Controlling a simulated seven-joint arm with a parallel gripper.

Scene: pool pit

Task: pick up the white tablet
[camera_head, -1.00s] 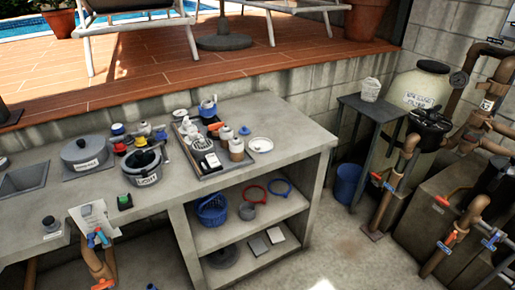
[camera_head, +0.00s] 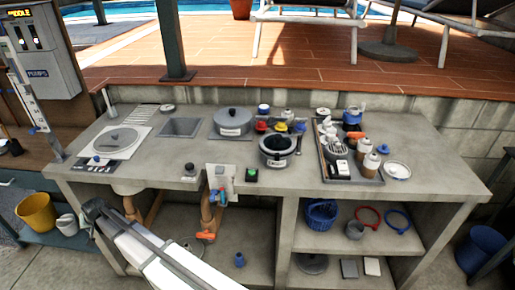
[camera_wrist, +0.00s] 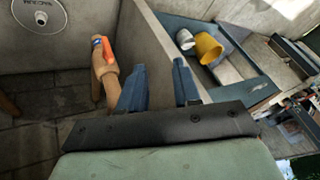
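I cannot tell for sure which thing is the white tablet. A white round dish-like thing (camera_head: 397,171) lies at the right end of the counter, with a small blue spot on it. A flat white square (camera_head: 371,266) lies on the low shelf, beside a grey square (camera_head: 349,268). My gripper (camera_wrist: 158,78) shows in the wrist view, its two blue fingers apart with nothing between them. It is low by the counter's front, away from both white things. The head view shows my white arm at the bottom but not the fingers.
The concrete counter (camera_head: 340,205) carries a tray of bottles (camera_head: 352,181), a grey pot (camera_head: 233,121) and an open black pot (camera_head: 277,150). An orange-handled pipe (camera_wrist: 107,72) stands near my fingers. A yellow bucket (camera_head: 37,212) stands at left. A blue basket (camera_head: 321,213) sits on the shelf.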

